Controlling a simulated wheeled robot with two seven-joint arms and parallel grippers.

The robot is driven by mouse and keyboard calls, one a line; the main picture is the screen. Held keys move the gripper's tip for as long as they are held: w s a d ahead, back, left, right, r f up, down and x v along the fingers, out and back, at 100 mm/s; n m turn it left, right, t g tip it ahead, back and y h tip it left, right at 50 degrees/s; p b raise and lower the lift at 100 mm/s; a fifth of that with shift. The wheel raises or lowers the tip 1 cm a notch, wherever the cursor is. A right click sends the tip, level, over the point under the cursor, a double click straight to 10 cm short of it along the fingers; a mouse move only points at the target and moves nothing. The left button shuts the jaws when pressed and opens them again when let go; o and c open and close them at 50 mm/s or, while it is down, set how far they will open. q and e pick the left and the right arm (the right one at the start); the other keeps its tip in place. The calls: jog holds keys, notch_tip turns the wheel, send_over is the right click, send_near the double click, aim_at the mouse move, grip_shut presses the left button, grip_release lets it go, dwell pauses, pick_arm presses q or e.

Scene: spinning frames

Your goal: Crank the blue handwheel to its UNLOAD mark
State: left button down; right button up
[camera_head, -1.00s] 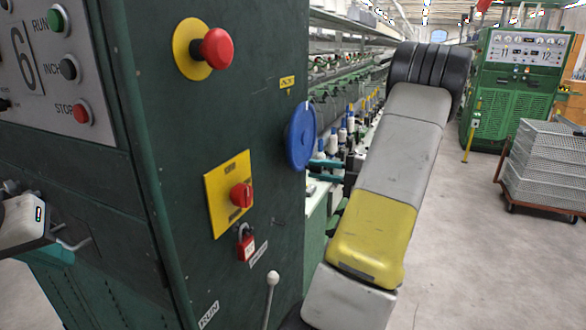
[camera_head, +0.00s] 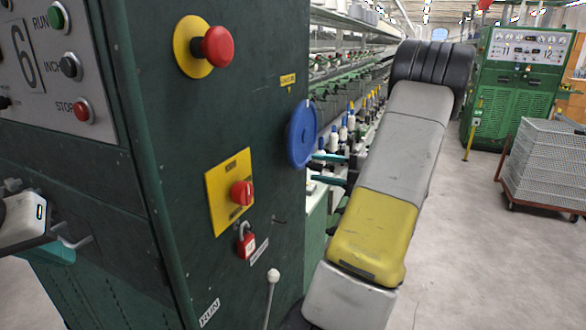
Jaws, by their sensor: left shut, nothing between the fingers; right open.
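The blue handwheel (camera_head: 302,134) is on the right side face of the green machine cabinet, seen nearly edge-on as a narrow disc. A small yellow label (camera_head: 288,80) is above it; its text is too small to read. No UNLOAD mark is legible. My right gripper (camera_head: 325,169) is just right of and below the wheel, open, its dark fingers with teal parts pointing left. It appears apart from the wheel, and my arm partly hides it. My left gripper (camera_head: 62,252) is at the far left edge, partly out of frame, shut and empty, away from the wheel.
Spinning bobbins (camera_head: 343,133) stand behind the wheel. A crate trolley (camera_head: 545,165) is at right; the floor between is clear.

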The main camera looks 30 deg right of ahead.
jog(key=v, duration=0.7)
jog(key=shift+s+d+f, duration=0.1)
